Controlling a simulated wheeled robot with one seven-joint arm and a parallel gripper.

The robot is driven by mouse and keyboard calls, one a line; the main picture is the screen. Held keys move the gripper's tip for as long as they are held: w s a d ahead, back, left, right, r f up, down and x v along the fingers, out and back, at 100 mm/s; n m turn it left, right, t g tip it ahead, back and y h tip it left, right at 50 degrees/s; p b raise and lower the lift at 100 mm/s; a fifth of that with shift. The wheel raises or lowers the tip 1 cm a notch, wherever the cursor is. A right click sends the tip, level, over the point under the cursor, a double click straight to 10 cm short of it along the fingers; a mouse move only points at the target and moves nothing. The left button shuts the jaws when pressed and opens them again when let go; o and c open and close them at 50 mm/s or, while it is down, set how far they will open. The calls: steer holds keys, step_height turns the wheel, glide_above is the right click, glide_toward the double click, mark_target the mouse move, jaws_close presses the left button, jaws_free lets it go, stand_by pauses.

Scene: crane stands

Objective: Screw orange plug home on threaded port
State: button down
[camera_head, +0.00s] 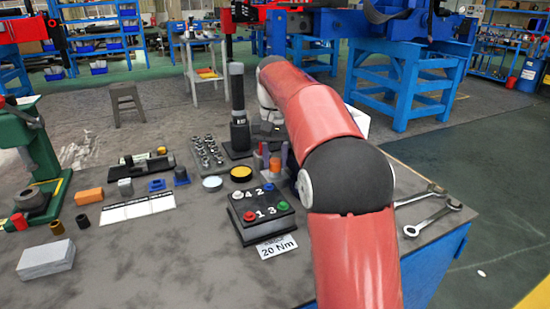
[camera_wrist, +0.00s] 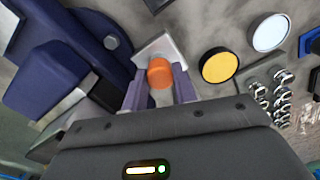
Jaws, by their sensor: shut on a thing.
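The orange plug (camera_wrist: 160,73) sits between the two purple-grey fingers of my gripper (camera_wrist: 160,88), which is shut on it. Beneath the plug is a pale grey square plate (camera_wrist: 152,47) with a darker middle. The threaded port is hidden under the plug, so I cannot tell how far the plug is seated on it. In the head view the orange plug (camera_head: 275,164) shows small between the fingers (camera_head: 273,158), behind the black numbered box, with my arm reaching over from the right.
The black numbered box (camera_head: 262,214) with coloured caps stands in front. A tall dark post (camera_head: 238,110) stands behind. Wrenches (camera_head: 434,219) lie at the right edge.

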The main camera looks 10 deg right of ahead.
steer(key=m, duration=0.5)
stand_by(0.4)
steer(key=m, duration=0.5)
steer(key=c, duration=1)
jaws_free()
steer(key=shift+c, duration=0.9)
